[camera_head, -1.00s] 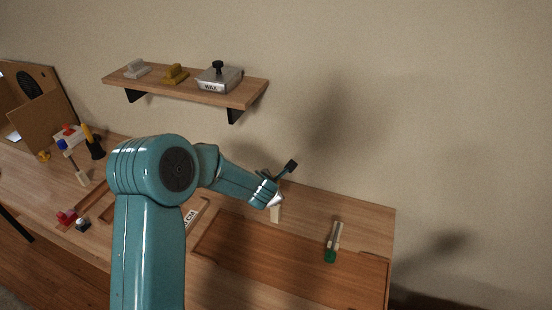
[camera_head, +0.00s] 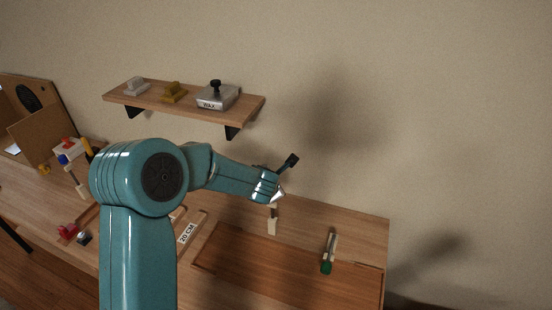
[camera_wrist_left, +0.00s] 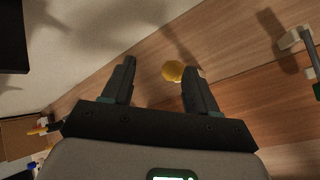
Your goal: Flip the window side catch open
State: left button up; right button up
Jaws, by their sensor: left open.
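No window or side catch shows in any view; the place looks like a workbench against a plain wall. My left gripper (camera_head: 281,178) is above the back of the bench. In the left wrist view its two dark fingers (camera_wrist_left: 160,82) are apart with nothing held between them. A round yellow end (camera_wrist_left: 173,71) of a small thing with a pale part shows beyond the gap, apart from the fingers. In the head view a pale upright piece (camera_head: 272,226) stands just below the gripper. My right gripper is not in view.
A wall shelf (camera_head: 140,108) holds a grey block, a yellow block and a metal box (camera_head: 217,97). The right-hand bench top is mostly clear.

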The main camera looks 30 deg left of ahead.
pick_arm(q)
notch_tip(320, 180, up, 10)
jog(key=d, duration=0.1)
jog(key=shift+d, duration=0.2)
dwell(0.7)
jog(key=shift+w+f, duration=0.1)
jog(key=shift+f, duration=0.05)
jog(key=v, duration=1.6)
jog(key=shift+s, duration=0.2)
jog(key=shift+w, duration=0.15)
